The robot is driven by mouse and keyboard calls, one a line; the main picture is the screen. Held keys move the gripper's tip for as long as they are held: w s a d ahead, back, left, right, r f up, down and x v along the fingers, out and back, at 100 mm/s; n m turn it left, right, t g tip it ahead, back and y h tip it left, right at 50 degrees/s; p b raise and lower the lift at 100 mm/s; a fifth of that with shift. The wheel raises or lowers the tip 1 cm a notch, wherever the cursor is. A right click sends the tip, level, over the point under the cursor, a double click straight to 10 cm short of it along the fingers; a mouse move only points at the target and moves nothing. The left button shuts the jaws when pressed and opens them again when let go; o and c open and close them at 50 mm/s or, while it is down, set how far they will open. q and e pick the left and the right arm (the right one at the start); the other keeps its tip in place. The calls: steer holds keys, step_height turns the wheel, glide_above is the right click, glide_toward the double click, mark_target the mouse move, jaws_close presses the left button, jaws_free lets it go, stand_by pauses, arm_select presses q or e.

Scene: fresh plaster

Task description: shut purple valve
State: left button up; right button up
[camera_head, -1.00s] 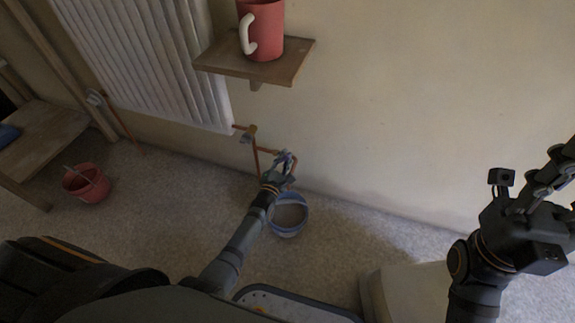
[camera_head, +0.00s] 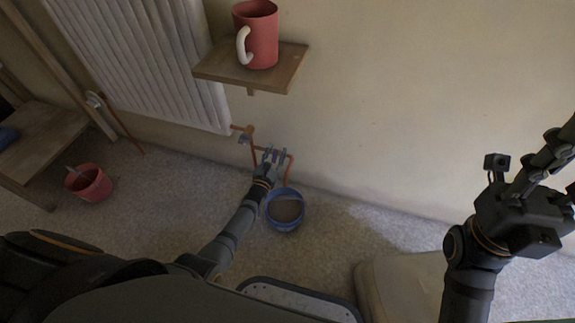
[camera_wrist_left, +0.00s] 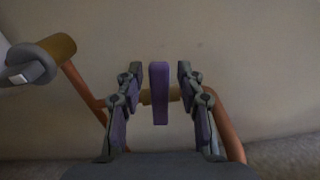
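The purple valve handle (camera_wrist_left: 159,92) stands upright in the left wrist view, on a brass body on the copper pipe (camera_wrist_left: 226,124). My left gripper (camera_wrist_left: 158,75) is open, with one finger on each side of the handle and a gap on both sides. In the head view the left gripper (camera_head: 273,155) is at the pipe low on the wall, and the purple handle is mostly hidden by its fingers. My right gripper (camera_head: 545,170) is at the right, away from the valve; its fingertips run towards the picture edge, so its opening is unclear.
Another brass fitting with a grey handle (camera_wrist_left: 35,62) is to the left on the pipe. A blue bucket (camera_head: 285,224) stands below the valve. A radiator (camera_head: 150,65) and a shelf (camera_head: 280,75) with a red mug (camera_head: 260,35) are above. A red pot (camera_head: 92,188) stands left.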

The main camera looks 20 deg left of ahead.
arm_select(q)
steer(key=shift+s, duration=0.2)
steer(key=s+p, duration=0.6)
steer(key=s, duration=0.5)
steer(key=shift+s+a, duration=0.2)
steer(key=shift+s, duration=0.1)
